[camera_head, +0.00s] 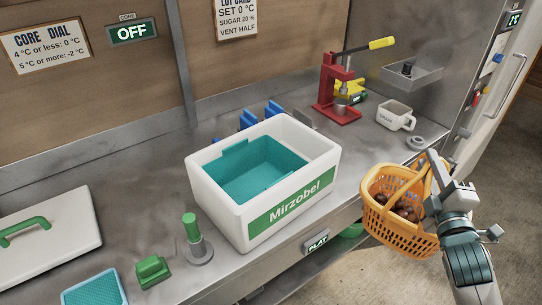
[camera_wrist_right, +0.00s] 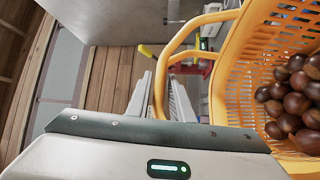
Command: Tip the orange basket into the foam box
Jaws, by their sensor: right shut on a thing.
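The orange basket (camera_head: 392,233) hangs in front of the counter's edge, to the right of the foam box, with several brown chestnuts (camera_head: 405,210) inside. My right gripper (camera_head: 437,172) is shut on the basket's handle; the basket looks close to upright. In the right wrist view the handle (camera_wrist_right: 161,78) passes between the fingers, and the chestnuts (camera_wrist_right: 296,92) lie in the basket (camera_wrist_right: 240,75). The white foam box (camera_head: 215,209), marked "Mirzobel", stands open on the counter with a teal lining (camera_head: 262,172) and no chestnuts visible in it. My left gripper is out of view.
A red press (camera_head: 329,85) with a yellow handle and a white cup (camera_head: 395,115) stand behind the basket.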

